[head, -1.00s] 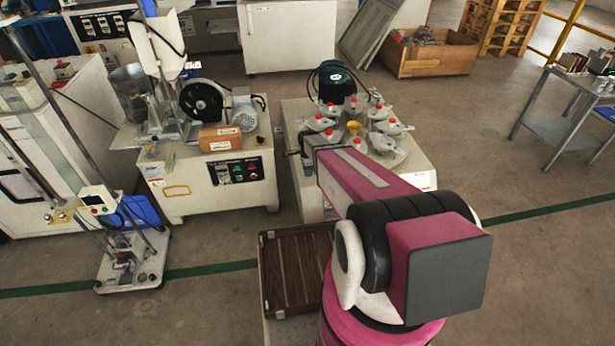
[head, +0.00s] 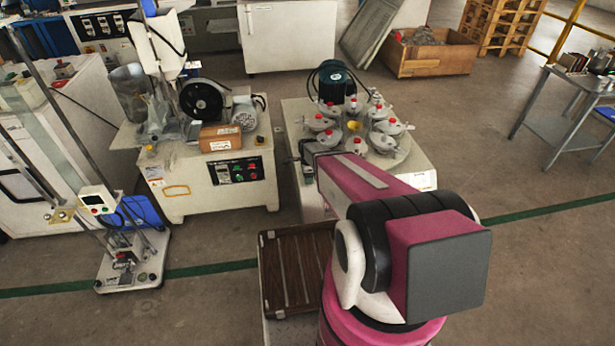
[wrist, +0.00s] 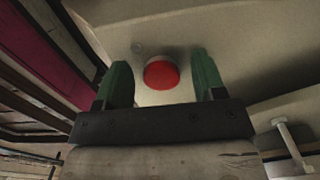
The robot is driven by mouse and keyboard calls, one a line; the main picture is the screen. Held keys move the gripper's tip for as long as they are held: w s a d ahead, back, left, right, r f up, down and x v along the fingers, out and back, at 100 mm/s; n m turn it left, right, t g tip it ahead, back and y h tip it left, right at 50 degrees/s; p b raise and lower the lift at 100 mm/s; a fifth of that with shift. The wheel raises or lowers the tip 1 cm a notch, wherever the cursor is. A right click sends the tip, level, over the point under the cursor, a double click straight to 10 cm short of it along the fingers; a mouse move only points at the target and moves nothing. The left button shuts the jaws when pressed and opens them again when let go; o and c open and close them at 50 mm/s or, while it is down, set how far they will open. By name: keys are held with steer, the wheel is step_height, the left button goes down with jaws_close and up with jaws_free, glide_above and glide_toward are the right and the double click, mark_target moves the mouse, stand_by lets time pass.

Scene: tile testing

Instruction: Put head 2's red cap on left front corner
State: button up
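The polishing machine (head: 425,165) has a ring of grey heads (head: 388,127), most topped with a red cap (head: 389,122); I cannot read which is head 2. In the wrist view my gripper (wrist: 159,62) is open, with two green fingers apart. A round red cap (wrist: 161,73) shows between them, with gaps on both sides, against a pale surface (wrist: 225,30). I cannot tell whether this cap sits on a head or on the machine top. In the head view my gripper is by the machine's left front side, with its fingers mostly hidden.
A beige machine (head: 215,185) with a brown box (head: 220,137) stands close on the left. A dark slatted panel (head: 297,265) lies in front of the polishing machine. A metal table (head: 565,115) is at the right, with open floor between.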

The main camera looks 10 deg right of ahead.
step_height(320, 180, up, 12)
steer(key=s+r+n, duration=0.6)
steer(key=s+n, duration=0.3)
steer(key=s, duration=0.1)
steer(key=s+r+n, duration=0.6)
steer(key=s+n, duration=0.3)
steer(key=s, duration=0.2)
steer(key=shift+s+d+r, duration=0.2)
steer(key=shift+d+r, duration=0.1)
steer(key=shift+r, duration=0.05)
